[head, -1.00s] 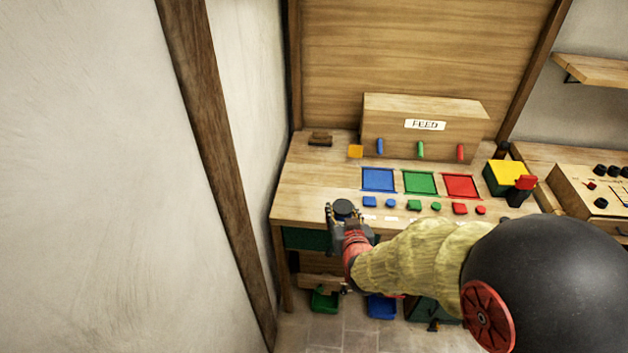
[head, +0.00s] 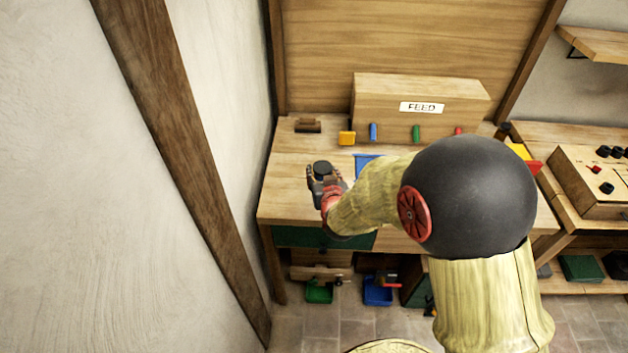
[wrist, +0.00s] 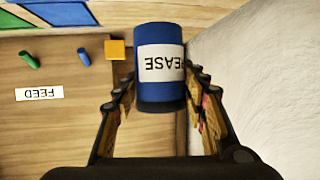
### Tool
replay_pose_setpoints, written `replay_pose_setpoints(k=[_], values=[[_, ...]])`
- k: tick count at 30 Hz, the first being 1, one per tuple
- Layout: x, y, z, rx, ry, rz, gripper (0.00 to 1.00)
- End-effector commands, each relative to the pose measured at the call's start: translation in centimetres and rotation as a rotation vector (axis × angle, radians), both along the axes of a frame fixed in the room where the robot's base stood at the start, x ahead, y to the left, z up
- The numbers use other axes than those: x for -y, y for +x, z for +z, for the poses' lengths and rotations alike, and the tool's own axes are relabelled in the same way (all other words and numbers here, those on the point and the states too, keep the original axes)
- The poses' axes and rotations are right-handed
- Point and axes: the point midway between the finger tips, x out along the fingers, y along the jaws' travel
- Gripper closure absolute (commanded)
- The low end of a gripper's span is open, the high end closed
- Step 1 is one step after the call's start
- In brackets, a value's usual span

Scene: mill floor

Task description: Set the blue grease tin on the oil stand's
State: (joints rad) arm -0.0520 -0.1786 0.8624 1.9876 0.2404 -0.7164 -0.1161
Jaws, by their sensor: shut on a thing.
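The blue grease tin (wrist: 160,62) is between the two fingers of my gripper (wrist: 160,95) in the wrist view, with a white label that reads part of "GREASE". In the head view my gripper (head: 326,183) holds the tin with its dark top (head: 321,168) showing, over the left part of the wooden bench (head: 285,190). I cannot tell the height of the tin above the bench. No oil stand can be made out for certain in either view.
A wooden box marked FEED (head: 420,107) stands at the back of the bench. A yellow block (head: 346,138) and a small brown object (head: 307,125) lie left of it. The plastered wall (head: 225,90) is close on the left. My arm hides much of the bench's right part.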

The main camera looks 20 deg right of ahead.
Motion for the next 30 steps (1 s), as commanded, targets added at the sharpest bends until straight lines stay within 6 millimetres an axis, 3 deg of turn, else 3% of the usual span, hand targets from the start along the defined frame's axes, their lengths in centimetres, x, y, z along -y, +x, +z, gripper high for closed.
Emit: replay_pose_setpoints(k=[3,12,19,25,30], values=[[-0.2,2.6,-1.7,-0.001,0.0,0.0,0.92],[-0.3,6.0,-5.8,0.001,0.0,0.0,0.92],[-0.4,6.9,-6.8,0.001,0.0,0.0,0.92],[-0.4,6.9,-9.6,0.001,0.0,0.0,0.92],[-0.4,6.9,-9.6,0.004,0.0,0.001,0.92]])
